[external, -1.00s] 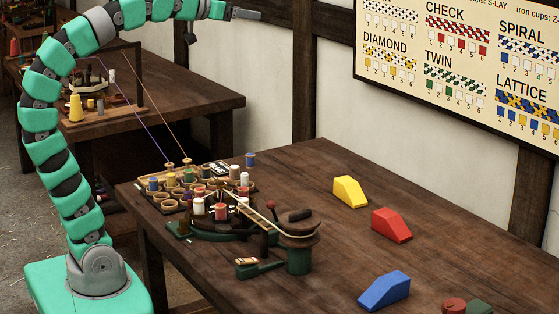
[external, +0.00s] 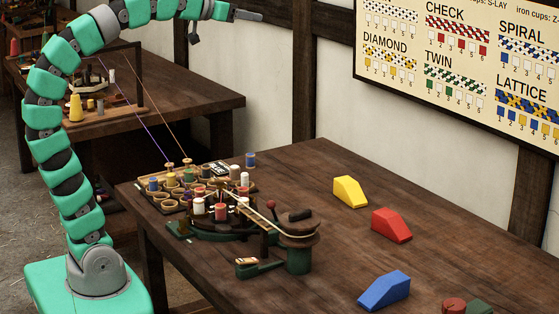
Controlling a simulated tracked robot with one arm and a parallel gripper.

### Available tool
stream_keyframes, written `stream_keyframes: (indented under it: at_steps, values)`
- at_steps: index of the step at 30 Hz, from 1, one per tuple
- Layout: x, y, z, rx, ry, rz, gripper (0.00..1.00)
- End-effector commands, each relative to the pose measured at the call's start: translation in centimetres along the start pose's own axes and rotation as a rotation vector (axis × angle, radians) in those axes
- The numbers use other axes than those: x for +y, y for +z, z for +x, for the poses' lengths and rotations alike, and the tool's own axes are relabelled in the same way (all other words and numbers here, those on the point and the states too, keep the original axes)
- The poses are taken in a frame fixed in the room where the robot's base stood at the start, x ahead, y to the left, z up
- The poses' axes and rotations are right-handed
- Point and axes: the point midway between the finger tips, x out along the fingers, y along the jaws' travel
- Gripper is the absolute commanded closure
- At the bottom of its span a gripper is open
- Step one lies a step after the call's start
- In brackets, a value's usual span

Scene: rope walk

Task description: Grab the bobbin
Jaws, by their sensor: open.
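Several small bobbins stand on and around the rope-making machine on the wooden table, so I cannot tell which single one is meant. A blue bobbin (external: 250,159) stands at the back of the group. A white bobbin (external: 198,206) and a red bobbin (external: 221,211) sit on the machine (external: 285,245). More bobbins stand in a tray of round cups (external: 168,205) at the left. My gripper (external: 261,16) is at the top of the view, high above the table and apart from all bobbins. It is open and empty, pointing right.
A yellow block (external: 349,191), a red block (external: 391,225) and a blue block (external: 384,291) lie on the table's right half (external: 320,165). Two threads run from the machine up to a frame on a back table (external: 190,105). A pattern chart (external: 460,60) hangs on the wall.

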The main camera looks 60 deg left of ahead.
Motion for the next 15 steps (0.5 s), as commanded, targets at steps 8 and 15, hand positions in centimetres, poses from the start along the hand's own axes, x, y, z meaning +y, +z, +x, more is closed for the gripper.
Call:
stream_keyframes:
  at_steps: [8,15]
  values:
    - [-3.7,4.0,8.5,-0.181,0.067,0.02,0.46]
    - [-8.1,8.1,14.9,-0.302,0.156,0.034,0.46]
